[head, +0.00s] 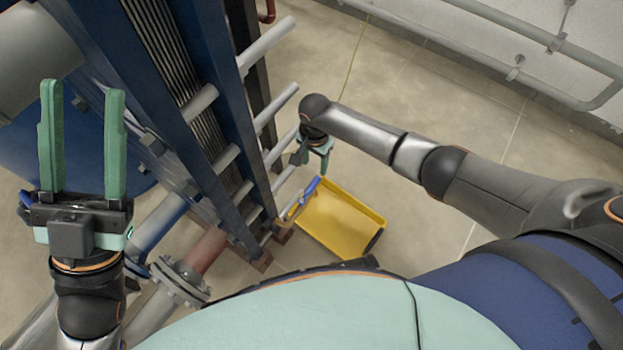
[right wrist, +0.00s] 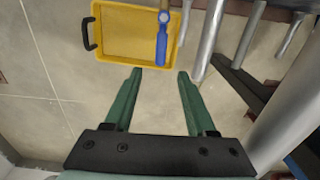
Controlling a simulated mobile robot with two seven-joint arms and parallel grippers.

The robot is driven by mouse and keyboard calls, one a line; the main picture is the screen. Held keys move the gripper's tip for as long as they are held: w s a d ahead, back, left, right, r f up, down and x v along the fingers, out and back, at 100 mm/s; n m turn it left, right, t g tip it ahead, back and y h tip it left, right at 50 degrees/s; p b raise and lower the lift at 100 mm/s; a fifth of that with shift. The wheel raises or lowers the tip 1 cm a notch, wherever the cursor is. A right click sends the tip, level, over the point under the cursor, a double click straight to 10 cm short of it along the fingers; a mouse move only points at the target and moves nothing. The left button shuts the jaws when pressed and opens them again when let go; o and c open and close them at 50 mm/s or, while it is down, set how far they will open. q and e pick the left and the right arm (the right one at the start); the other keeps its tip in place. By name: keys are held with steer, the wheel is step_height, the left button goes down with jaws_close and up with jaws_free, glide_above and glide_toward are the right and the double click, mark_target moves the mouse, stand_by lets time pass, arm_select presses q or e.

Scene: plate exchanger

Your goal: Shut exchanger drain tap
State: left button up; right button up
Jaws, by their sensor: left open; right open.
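The drain tap has a blue lever handle (head: 304,196), low at the near foot of the plate exchanger, beside and partly over a yellow tray. In the right wrist view the blue handle (right wrist: 162,40) points toward my fingers, with a small brass-coloured part (right wrist: 164,16) at its far end. My right gripper (head: 323,163) is open and empty above the tap. In its wrist view the handle lies beyond the gap between the fingertips (right wrist: 159,72), apart from them. My left gripper (head: 82,92) is open and empty, raised at the left in front of the exchanger.
The blue-framed plate exchanger (head: 180,100) with long grey tie bars stands left of my right gripper. The yellow tray (head: 372,216) lies on the floor. A flanged pipe (head: 180,283) is at lower left. The floor to the right is clear up to the wall pipes.

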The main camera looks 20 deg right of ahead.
mark_target(314, 183)
step_height(314, 183, down, 10)
steer(key=b, duration=0.6)
steer(key=shift+f, duration=0.1)
jaws_close()
stand_by(1.1)
